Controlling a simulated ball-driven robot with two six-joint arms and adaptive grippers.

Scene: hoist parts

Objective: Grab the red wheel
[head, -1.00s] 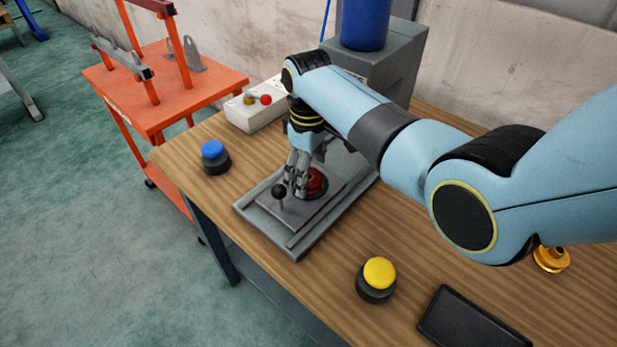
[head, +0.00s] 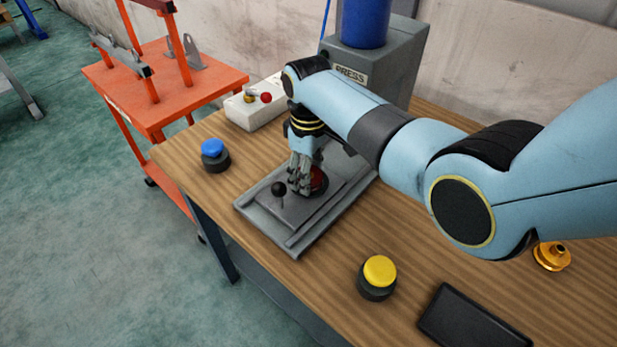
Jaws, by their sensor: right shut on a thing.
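The red wheel (head: 319,179) sits low on the grey plate fixture (head: 270,221) on the wooden table. My right gripper (head: 303,188) points down at the wheel's left side and is shut on it. Its fingers hide part of the wheel. The left gripper is out of view.
A black ball knob (head: 279,189) stands on the fixture just left of the gripper. A blue button (head: 214,154) is at the left, a yellow button (head: 378,276) and a black tray (head: 470,322) at the front. The grey press (head: 383,67) stands behind.

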